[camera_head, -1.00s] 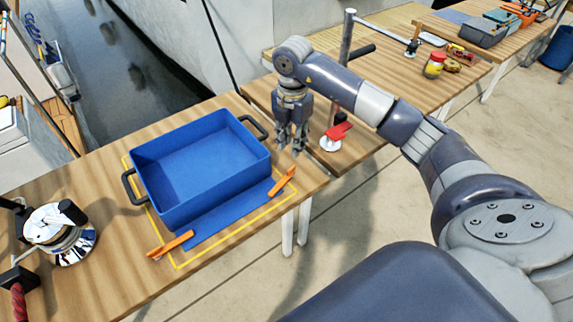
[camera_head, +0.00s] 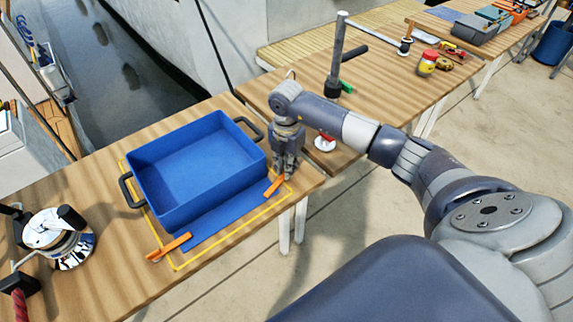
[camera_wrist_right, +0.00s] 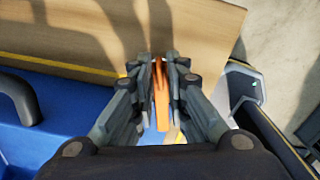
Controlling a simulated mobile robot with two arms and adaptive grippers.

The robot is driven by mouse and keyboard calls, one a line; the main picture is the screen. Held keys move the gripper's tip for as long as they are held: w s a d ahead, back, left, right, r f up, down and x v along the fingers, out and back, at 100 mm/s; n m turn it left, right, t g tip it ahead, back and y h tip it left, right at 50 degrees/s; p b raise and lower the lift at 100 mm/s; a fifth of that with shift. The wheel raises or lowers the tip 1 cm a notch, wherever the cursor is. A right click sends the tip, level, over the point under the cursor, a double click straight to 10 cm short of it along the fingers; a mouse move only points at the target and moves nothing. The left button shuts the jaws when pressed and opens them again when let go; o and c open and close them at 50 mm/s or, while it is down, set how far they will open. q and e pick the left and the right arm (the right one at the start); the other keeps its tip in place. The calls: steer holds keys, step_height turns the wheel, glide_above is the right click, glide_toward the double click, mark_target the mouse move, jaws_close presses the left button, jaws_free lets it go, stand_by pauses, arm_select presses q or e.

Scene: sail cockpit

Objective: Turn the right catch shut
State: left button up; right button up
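The right catch (camera_head: 273,188) is an orange lever at the right front corner of the blue box (camera_head: 190,205). My right gripper (camera_head: 284,174) points down at the catch's far end and hides part of it. In the right wrist view, the catch (camera_wrist_right: 161,100) lies between the two fingertips (camera_wrist_right: 161,68). The fingers stand a narrow gap apart around it; whether they touch it is hard to see. The left catch (camera_head: 168,248), also orange, sits at the box's left front corner. My left gripper is not in view.
The box has black handles (camera_head: 131,190) and stands inside a yellow outline on the wooden table (camera_head: 110,285). A winch (camera_head: 60,235) stands at the left. A red-handled part on a white base (camera_head: 324,143) is right of my gripper.

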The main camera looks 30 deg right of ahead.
jaws_close()
steer(key=shift+m+p, duration=0.55)
steer(key=shift+m, duration=1.25)
steer(key=o, duration=0.6)
jaws_free()
steer(key=shift+r, duration=0.1)
step_height(320, 180, up, 12)
